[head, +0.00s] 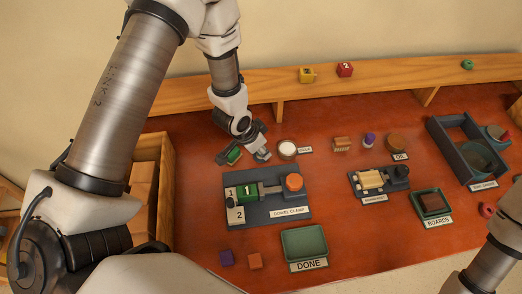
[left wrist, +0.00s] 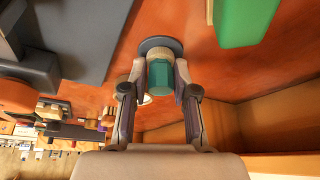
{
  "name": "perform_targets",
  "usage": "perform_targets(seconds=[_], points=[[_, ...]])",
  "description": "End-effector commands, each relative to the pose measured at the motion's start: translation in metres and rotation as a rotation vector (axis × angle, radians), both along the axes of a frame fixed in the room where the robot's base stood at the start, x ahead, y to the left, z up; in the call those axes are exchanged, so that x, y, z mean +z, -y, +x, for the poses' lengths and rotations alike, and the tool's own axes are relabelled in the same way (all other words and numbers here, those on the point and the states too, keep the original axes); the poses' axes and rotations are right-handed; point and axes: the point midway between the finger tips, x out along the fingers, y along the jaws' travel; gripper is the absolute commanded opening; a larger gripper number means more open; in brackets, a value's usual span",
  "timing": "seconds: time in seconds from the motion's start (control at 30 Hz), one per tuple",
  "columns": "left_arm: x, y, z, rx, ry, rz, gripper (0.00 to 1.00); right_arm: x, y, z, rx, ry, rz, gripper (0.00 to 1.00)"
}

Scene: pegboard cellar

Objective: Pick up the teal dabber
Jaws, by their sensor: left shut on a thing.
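The teal dabber (left wrist: 160,77) is between the two fingers of my left gripper (left wrist: 160,88) in the left wrist view. The fingers press on its teal sides, and a dark grey round disc (left wrist: 161,44) shows at its far end. In the head view my left gripper (head: 243,157) is low over the red-brown table, behind the dowel clamp and left of a white-topped round pot (head: 288,147). The dabber is mostly hidden there by the gripper. Only a link of my right arm shows at the lower right; its gripper is out of the frame.
The dowel clamp (head: 290,211) stands in front, a wooden crate (head: 167,190) to the left. The green DONE tray (head: 304,240) is at the front. A wooden ledge (head: 260,91) runs behind.

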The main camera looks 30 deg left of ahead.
Motion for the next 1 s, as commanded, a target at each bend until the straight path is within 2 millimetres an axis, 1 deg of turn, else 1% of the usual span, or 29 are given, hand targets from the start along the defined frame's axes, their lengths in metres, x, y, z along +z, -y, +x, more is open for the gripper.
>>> perform_targets(seconds=[0.17, 0.27, 0.37, 0.47, 0.5, 0.57, 0.6, 0.67, 0.77, 0.97, 1.0], points=[[0.001, 0.0, 0.0, 0.0, 0.0, 0.0, 0.12, 0.0, 0.0, 0.0, 0.0, 0.0, 0.0, 0.4], [0.008, 0.0, 0.001, 0.001, 0.003, -0.001, 0.12, -0.002, 0.0, 0.0, 0.0, 0.0, 0.0, 0.4], [0.026, 0.0, 0.001, 0.001, 0.006, -0.001, 0.12, -0.006, 0.0, 0.0, 0.0, 0.0, 0.0, 0.4], [0.052, 0.0, 0.001, 0.0, 0.005, 0.0, 0.12, -0.008, 0.0, 0.0, 0.0, 0.0, 0.0, 0.4], [0.063, 0.0, 0.001, 0.001, 0.006, -0.001, 0.12, -0.006, 0.0, 0.0, 0.0, 0.0, 0.0, 0.4], [0.077, 0.0, 0.001, 0.0, 0.005, 0.0, 0.12, -0.005, 0.0, 0.0, 0.0, 0.0, 0.0, 0.4], [0.086, 0.0, 0.001, -0.001, 0.004, -0.001, 0.12, -0.002, 0.0, 0.0, 0.0, 0.0, 0.0, 0.4], [0.095, 0.0, 0.0, 0.0, 0.002, -0.001, 0.12, 0.001, 0.0, 0.0, 0.0, 0.0, 0.0, 0.4], [0.101, 0.0, 0.0, 0.001, 0.0, 0.0, 0.12, 0.002, 0.0, 0.0, 0.0, 0.0, 0.0, 0.4], [0.1, 0.0, 0.0, 0.001, 0.0, 0.0, 0.12, 0.001, 0.0, 0.0, 0.0, 0.0, 0.0, 0.4], [0.1, 0.0, 0.0, 0.001, 0.0, 0.0, 0.17, 0.001, 0.0, 0.0, 0.0, 0.0, 0.0, 0.4]])
